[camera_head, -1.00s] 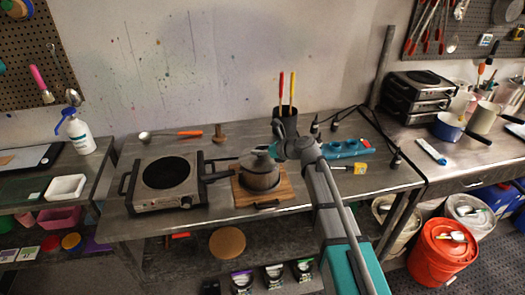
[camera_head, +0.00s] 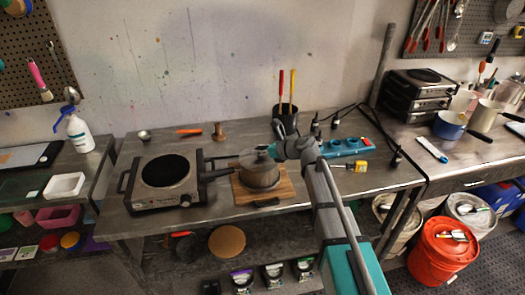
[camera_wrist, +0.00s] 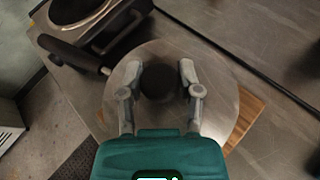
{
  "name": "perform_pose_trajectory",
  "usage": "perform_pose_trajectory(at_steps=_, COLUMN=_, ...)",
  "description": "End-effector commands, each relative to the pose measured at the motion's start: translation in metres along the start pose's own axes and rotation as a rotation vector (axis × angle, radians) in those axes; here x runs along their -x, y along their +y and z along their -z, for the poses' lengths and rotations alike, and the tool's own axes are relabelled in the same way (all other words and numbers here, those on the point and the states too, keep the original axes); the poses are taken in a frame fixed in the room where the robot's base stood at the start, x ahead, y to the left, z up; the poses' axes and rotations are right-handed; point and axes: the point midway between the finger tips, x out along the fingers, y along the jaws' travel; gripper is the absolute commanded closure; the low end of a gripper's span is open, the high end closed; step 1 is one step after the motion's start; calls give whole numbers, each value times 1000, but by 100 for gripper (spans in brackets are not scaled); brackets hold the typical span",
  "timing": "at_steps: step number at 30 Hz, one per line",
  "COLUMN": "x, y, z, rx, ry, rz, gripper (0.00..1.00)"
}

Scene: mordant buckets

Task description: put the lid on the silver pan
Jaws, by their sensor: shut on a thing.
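The silver pan (camera_head: 262,178) stands on a wooden board (camera_head: 287,188) in the middle of the workbench, its dark handle (camera_head: 217,174) pointing left. The round metal lid (camera_wrist: 220,80) lies level over the pan and hides its opening in the wrist view. The pan's handle (camera_wrist: 72,54) sticks out past the lid's edge there. My gripper (camera_wrist: 160,80) is shut on the lid's dark knob (camera_wrist: 158,83), with one finger on each side. In the head view my gripper (camera_head: 272,152) is at the lid's top right. I cannot tell whether the lid touches the rim all round.
A hot plate (camera_head: 166,172) stands just left of the pan. A black cup (camera_head: 287,124) with red and yellow-handled tools is behind. A teal power strip (camera_head: 345,147) and a yellow-marked tool (camera_head: 358,167) lie to the right. The bench's front right is clear.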

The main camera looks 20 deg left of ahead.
Motion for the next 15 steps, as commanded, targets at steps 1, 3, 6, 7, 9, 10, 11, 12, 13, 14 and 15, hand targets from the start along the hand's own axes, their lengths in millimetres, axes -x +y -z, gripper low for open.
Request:
perform_pose_trajectory(at_steps=1, x=0, y=0, z=0, rx=0, ry=0, rz=0, gripper=100)
perform_pose_trajectory(at_steps=3, x=0, y=0, z=0, rx=0, ry=0, rz=0, gripper=100)
perform_pose_trajectory(at_steps=6, x=0, y=0, z=0, rx=0, ry=0, rz=0, gripper=100)
perform_pose_trajectory(at_steps=7, x=0, y=0, z=0, rx=0, ry=0, rz=0, gripper=100)
perform_pose_trajectory(at_steps=9, x=0, y=0, z=0, rx=0, ry=0, rz=0, gripper=42)
perform_pose_trajectory(at_steps=10, x=0, y=0, z=0, rx=0, ry=0, rz=0, gripper=36)
perform_pose_trajectory(at_steps=11, x=0, y=0, z=0, rx=0, ry=0, rz=0, gripper=31)
perform_pose_trajectory(at_steps=12, x=0, y=0, z=0, rx=0, ry=0, rz=0, gripper=23)
perform_pose_trajectory(at_steps=13, x=0, y=0, z=0, rx=0, ry=0, rz=0, gripper=18)
perform_pose_trajectory(at_steps=14, x=0, y=0, z=0, rx=0, ry=0, rz=0, gripper=15)
perform_pose_trajectory(at_steps=15, x=0, y=0, z=0, rx=0, ry=0, rz=0, gripper=15)
